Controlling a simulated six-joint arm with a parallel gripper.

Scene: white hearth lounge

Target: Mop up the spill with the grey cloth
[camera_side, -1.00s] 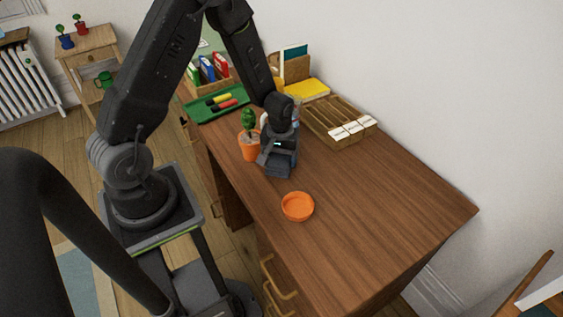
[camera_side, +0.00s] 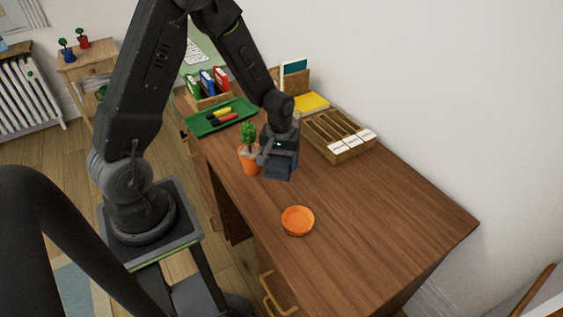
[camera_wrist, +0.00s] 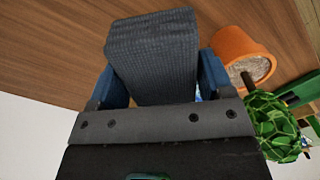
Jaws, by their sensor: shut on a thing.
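The grey cloth (camera_wrist: 152,58) is a thick, folded, ribbed block. My gripper (camera_wrist: 157,85) is shut on it, with a blue finger on each side in the wrist view. In the side view the cloth (camera_side: 280,166) shows under my gripper (camera_side: 279,152), over the desk just right of the potted plant. I cannot tell whether the cloth touches the desk top. No spill shows in either view; the desk behind and under the gripper is partly hidden.
The orange-potted plant (camera_side: 249,160) stands close to my gripper's left. An orange bowl (camera_side: 297,221) sits nearer the front. A green tray (camera_side: 221,117) with markers and a wooden sectioned box (camera_side: 338,138) lie behind. The desk's right part (camera_side: 400,210) is clear.

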